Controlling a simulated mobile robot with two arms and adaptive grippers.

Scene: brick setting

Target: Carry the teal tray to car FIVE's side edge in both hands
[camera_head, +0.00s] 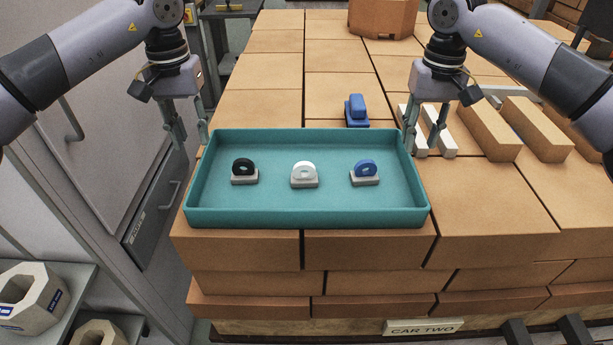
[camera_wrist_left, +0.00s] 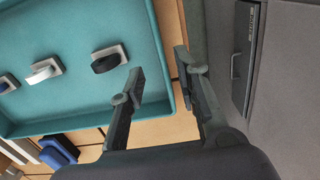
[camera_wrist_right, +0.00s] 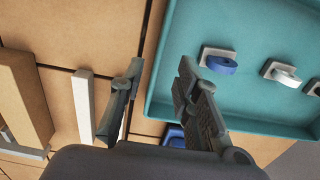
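The teal tray (camera_head: 306,218) sits level on the brick stack of the car labelled CAR TWO, near its front edge. It holds a black ring piece (camera_head: 243,168), a white ring piece (camera_head: 304,171) and a blue ring piece (camera_head: 365,170), each on a small grey base. My left gripper (camera_head: 192,138) is open at the tray's left wall, toward the far corner. My right gripper (camera_head: 420,145) is open at the right wall. In the left wrist view (camera_wrist_left: 160,68) and right wrist view (camera_wrist_right: 160,70), the fingers are apart with the tray's side wall between them. Car FIVE's label is not visible.
A blue object (camera_head: 356,110) stands just behind the tray. White bars (camera_head: 437,132) and loose tan bricks (camera_head: 488,131) lie to the right. A grey cabinet (camera_head: 100,130) stands close on the left. The CAR TWO sign (camera_head: 423,327) is on the front below. Hollow blocks (camera_head: 28,298) sit on a lower-left shelf.

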